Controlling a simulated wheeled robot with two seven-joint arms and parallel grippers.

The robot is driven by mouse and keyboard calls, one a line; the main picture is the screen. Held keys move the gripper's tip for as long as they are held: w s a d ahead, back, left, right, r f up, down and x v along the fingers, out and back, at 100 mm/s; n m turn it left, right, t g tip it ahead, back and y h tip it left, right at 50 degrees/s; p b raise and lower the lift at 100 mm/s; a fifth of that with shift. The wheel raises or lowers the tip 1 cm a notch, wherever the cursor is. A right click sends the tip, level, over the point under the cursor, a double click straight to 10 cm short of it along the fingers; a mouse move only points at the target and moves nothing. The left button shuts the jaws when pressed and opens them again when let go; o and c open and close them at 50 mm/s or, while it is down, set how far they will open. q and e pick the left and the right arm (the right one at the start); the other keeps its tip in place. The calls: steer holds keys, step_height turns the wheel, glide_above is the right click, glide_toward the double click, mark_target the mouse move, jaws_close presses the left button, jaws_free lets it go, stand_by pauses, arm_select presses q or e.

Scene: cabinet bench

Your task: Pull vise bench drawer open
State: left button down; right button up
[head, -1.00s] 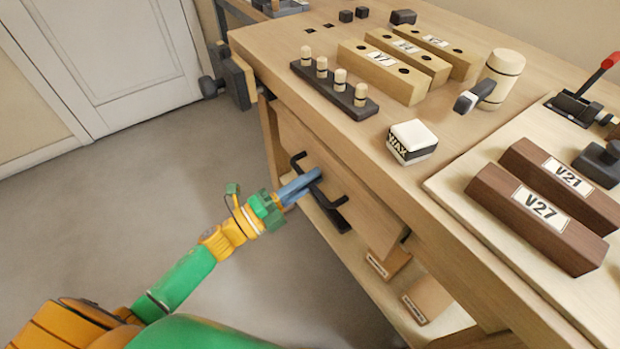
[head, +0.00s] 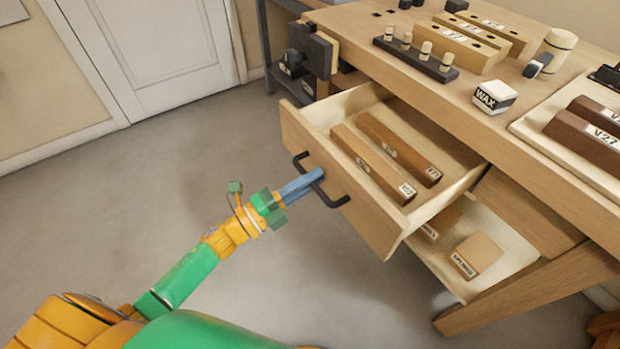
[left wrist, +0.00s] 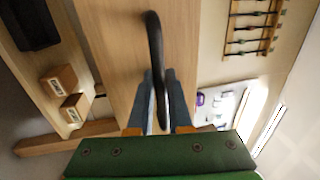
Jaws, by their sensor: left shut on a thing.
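The vise bench drawer (head: 290,128) stands well out from the bench in the head view, with two long wooden blocks (head: 372,163) inside it. Its front carries a dark bar handle (head: 333,201). My left gripper (head: 312,183) is shut on that handle, its blue fingers around the bar. In the left wrist view the dark handle (left wrist: 154,50) runs down between the blue fingers (left wrist: 160,100), with the wooden drawer front behind it. My right gripper is not in view.
The bench top (head: 380,80) holds a wax block (head: 494,97), a mallet (head: 552,50) and labelled wooden blocks. The dark vise (head: 312,55) is at the bench's left end. The floor at left is clear.

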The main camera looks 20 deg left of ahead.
arm_select(q)
steer(key=shift+s, duration=0.1)
steer(key=c, duration=1.1)
jaws_free()
steer(key=v, duration=0.7)
